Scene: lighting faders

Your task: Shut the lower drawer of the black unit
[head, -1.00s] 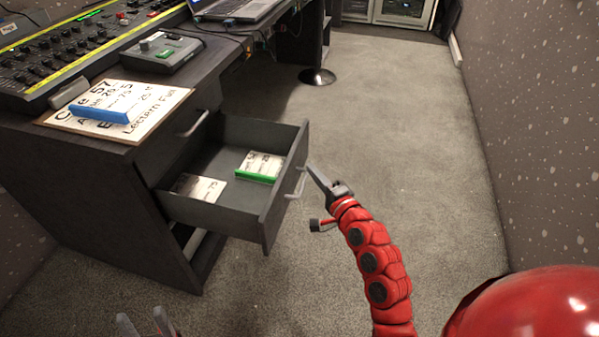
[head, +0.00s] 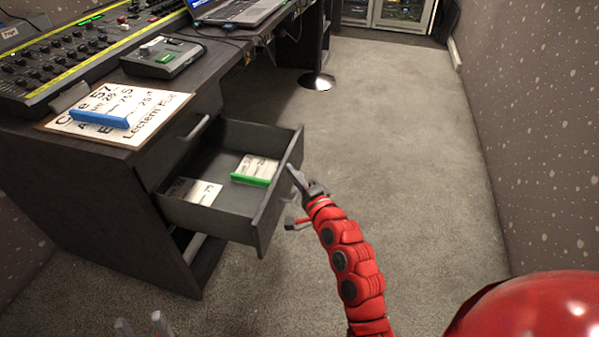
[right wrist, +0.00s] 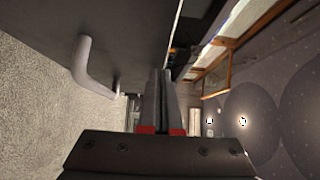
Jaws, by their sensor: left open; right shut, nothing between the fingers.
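The black unit (head: 110,215) stands at the left under the desk top. Its drawer below the upper handle (head: 198,127) is pulled out, with its front panel (head: 281,190) facing right. My right gripper (head: 293,176) is shut and empty, with its fingertips at the outer face of that panel. In the right wrist view the shut fingers (right wrist: 161,100) are beside the dark panel (right wrist: 130,30), right of its pale handle (right wrist: 88,68); I cannot tell whether they touch the panel. My left gripper (head: 140,326) is open and empty at the bottom edge, away from the unit.
Inside the drawer lie a green-edged card block (head: 253,170) and a pale card block (head: 192,191). A board with a blue-edged block (head: 100,118), a small control box (head: 160,56) and a laptop (head: 238,12) are on the desk. The carpet (head: 410,150) at right is clear.

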